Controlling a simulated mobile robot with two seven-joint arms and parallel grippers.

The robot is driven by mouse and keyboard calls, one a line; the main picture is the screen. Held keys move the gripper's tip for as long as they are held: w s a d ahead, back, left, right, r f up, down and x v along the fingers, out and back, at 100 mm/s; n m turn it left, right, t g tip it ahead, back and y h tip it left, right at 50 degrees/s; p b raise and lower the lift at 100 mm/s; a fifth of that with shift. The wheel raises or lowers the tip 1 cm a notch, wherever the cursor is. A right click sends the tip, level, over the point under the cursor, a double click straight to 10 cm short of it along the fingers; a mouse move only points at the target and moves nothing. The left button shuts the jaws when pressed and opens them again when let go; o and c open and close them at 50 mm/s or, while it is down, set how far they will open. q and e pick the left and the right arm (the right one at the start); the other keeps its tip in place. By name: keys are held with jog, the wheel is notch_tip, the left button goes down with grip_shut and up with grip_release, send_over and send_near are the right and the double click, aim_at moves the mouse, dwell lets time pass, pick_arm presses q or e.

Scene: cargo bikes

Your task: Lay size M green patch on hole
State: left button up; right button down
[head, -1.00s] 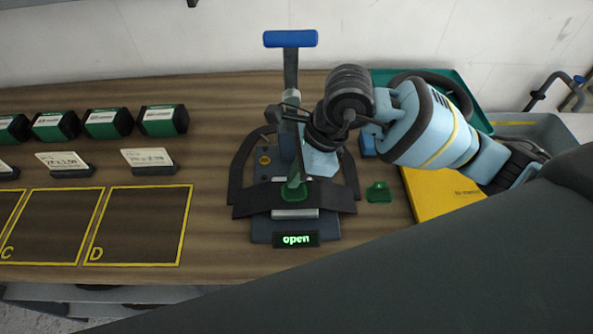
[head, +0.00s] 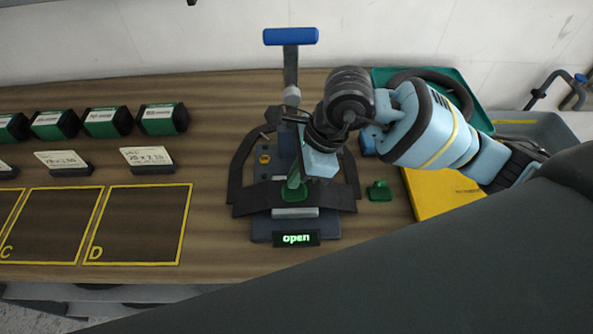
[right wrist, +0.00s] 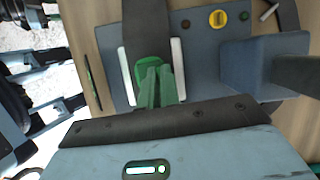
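A green patch (head: 296,193) with an upright tab lies over the middle of the black tube strip (head: 253,197) on the press. It also shows in the right wrist view (right wrist: 153,70), flat on the strip (right wrist: 145,15), with its tab just beyond the gripper's front edge. The hole is not visible. My right gripper (head: 309,168) is low over the press, right at the patch's tab; its fingertips cannot be made out, nor whether they grip the tab. A second, smaller green patch (head: 379,191) lies on the table right of the press. My left gripper is out of view.
The press has a blue handle (head: 291,37) and a lit "open" sign (head: 296,238). A yellow folder (head: 432,191) and a green tray (head: 476,110) are at right. Green boxes (head: 163,119), cards (head: 147,160) and yellow-outlined squares (head: 138,226) are at left.

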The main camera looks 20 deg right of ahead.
jog(key=shift+f, duration=0.1)
jog(key=c, duration=1.6)
grip_release()
jog(key=shift+o, duration=0.2)
jog(key=v, duration=0.7)
jog(key=shift+r, duration=0.4)
jog(key=shift+d, duration=0.15)
